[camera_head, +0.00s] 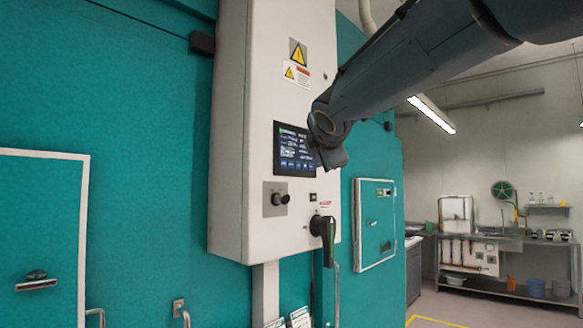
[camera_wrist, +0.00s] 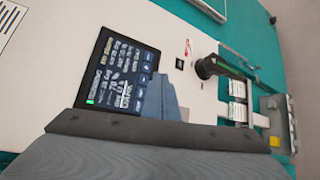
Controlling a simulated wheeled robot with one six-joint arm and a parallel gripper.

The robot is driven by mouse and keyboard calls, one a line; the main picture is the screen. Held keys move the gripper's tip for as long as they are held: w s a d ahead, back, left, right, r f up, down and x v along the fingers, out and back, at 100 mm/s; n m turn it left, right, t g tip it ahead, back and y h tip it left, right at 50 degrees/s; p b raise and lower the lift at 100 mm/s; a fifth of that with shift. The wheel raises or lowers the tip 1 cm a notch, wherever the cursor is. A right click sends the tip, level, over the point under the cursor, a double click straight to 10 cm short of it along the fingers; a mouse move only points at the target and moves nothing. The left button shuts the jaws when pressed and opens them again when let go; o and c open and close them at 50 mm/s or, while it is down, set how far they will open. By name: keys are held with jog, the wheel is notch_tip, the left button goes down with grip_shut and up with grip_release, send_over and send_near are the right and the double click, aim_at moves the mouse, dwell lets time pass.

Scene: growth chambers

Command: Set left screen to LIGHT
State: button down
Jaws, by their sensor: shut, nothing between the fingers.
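A dark screen (camera_head: 292,149) is set in the front of the white control cabinet (camera_head: 230,150). It shows lines of small white text, with a row of blue buttons along its lower edge. The labels are too small to read. The screen also shows, turned sideways, in the wrist view (camera_wrist: 112,72). My gripper (camera_head: 328,155) is shut and empty, in front of the screen's right side. In the wrist view the gripper (camera_wrist: 160,98) covers the screen's lower right corner. I cannot tell whether its tip touches the screen.
Below the screen are a knob (camera_head: 280,199) on a metal plate and a black rotary handle (camera_head: 324,238) that sticks out. Warning labels (camera_head: 297,73) are above. Teal chamber walls (camera_head: 130,100) flank the cabinet. A bench with a sink (camera_head: 495,240) stands far right.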

aim_at(291, 164)
jog(key=m, duration=0.5)
jog(key=s+d+m+b, duration=0.1)
jog(key=m, duration=0.4)
jog(key=s+d+m+b, duration=0.1)
jog(key=m, duration=0.4)
jog(key=shift+d+m+g, duration=0.2)
jog(key=shift+m+g, duration=0.1)
jog(key=shift+a, duration=0.1)
jog(key=shift+w+a+b, duration=0.15)
jog(key=shift+w+a, duration=0.75)
jog(key=shift+a, duration=0.25)
jog(key=shift+w+a+b, duration=0.2)
jog(key=shift+w+a, duration=0.7)
jog(key=shift+a, duration=0.2)
jog(key=shift+w+a+b, duration=0.15)
jog(key=shift+w+a, duration=0.75)
jog(key=shift+a, duration=0.25)
jog(key=shift+a, duration=0.1)
jog(key=shift+w+a, duration=0.25)
